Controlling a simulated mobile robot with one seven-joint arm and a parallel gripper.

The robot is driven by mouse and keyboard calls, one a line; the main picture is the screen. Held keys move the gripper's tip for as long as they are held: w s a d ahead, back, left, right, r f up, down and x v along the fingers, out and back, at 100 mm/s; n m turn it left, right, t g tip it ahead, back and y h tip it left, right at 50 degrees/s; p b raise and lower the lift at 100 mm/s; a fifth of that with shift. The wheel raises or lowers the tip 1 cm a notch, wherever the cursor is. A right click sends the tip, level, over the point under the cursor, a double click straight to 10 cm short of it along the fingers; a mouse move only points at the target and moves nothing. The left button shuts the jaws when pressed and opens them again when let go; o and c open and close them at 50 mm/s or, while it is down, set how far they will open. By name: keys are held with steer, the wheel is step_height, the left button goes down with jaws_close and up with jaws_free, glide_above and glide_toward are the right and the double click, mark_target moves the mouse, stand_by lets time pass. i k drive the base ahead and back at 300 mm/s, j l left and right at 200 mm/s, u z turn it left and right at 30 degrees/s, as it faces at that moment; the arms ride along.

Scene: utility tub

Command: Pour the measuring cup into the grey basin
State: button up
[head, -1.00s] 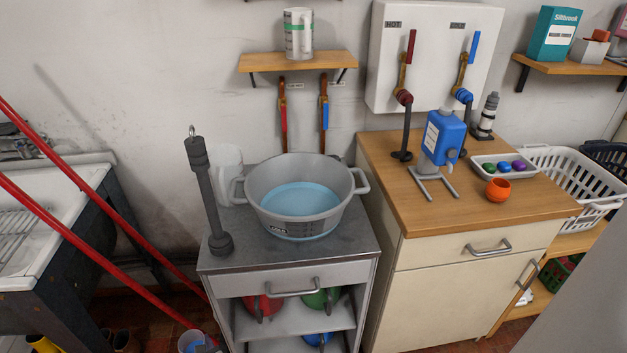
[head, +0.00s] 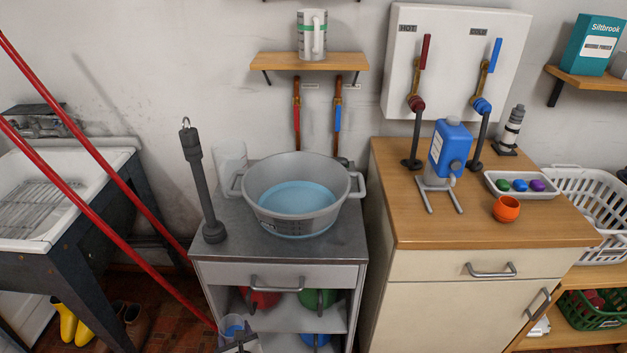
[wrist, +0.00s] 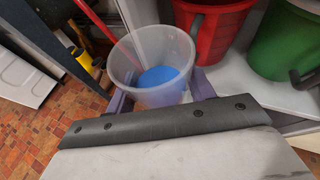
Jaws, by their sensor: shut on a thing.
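The measuring cup (head: 231,324) is a clear, see-through cup, low in front of the grey cabinet in the head view. It holds some blue liquid, and in the wrist view the cup (wrist: 150,60) looks roughly upright. My gripper (wrist: 160,97) is shut on it, with a purple-grey finger on each side. In the head view only part of my gripper (head: 240,342) shows at the bottom edge. The grey basin (head: 262,208) is round with two side handles and stands on the cabinet top, above and right of the cup. Light blue liquid lies in it.
A dark grey post (head: 203,190) with a hook stands left of the basin, and a translucent jug (head: 231,157) stands behind it. Red poles (head: 95,157) slant across the left. Red (wrist: 215,35) and green (wrist: 290,42) vessels sit on the cabinet shelf close to the cup.

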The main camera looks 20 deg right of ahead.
mark_target(294, 195)
steer(key=k+l, duration=0.15)
steer(key=l, duration=0.2)
steer(key=k+l+z, duration=0.1)
steer(key=l, duration=0.25)
steer(key=k+l, duration=0.15)
steer(key=l, duration=0.2)
steer(key=k+l+z, duration=0.1)
steer(key=l, duration=0.25)
